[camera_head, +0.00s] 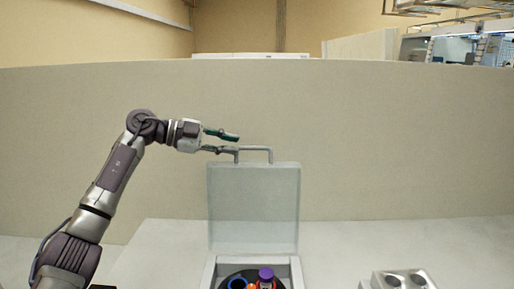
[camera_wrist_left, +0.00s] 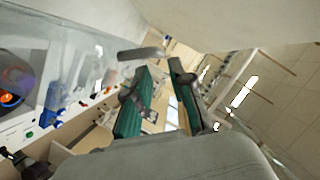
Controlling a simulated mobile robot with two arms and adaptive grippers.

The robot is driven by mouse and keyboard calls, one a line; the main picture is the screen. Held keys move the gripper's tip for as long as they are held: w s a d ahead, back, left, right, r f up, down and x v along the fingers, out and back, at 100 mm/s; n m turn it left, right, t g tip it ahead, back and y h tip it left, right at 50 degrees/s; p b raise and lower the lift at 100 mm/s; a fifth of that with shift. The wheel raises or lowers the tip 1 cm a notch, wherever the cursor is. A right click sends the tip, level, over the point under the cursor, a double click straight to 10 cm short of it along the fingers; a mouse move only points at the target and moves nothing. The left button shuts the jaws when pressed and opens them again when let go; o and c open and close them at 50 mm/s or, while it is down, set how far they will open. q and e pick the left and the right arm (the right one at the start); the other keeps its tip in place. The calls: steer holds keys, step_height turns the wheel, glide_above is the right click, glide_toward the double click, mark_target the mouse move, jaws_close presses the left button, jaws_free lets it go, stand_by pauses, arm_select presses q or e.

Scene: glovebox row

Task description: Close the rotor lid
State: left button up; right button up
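The rotor lid (camera_head: 253,210) is a clear, pale panel standing upright and open at the back of the white centrifuge box (camera_head: 209,272). A grey bar handle (camera_head: 256,148) sits on its top edge. My left gripper (camera_head: 231,144) is at the handle's left end, its green-padded fingers apart. In the left wrist view, the fingers (camera_wrist_left: 160,68) are open with nothing clearly between them, and a grey bar, likely the handle (camera_wrist_left: 140,53), shows near the left fingertip. Whether they touch I cannot tell. My right gripper is not in view.
The dark rotor (camera_head: 228,273) in the box holds a purple-capped tube (camera_head: 265,274) and other coloured tubes. A metal block with round holes (camera_head: 403,278) is on the white bench (camera_head: 345,245) at right. A beige partition (camera_head: 400,140) stands behind; bench between them is clear.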

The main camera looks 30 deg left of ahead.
mark_target(257, 149)
arm_select(q)
steer(key=p+x, duration=0.1)
steer(key=x, duration=0.7)
steer(key=shift+a+f, duration=0.1)
steer(key=shift+c, duration=0.4)
jaws_close()
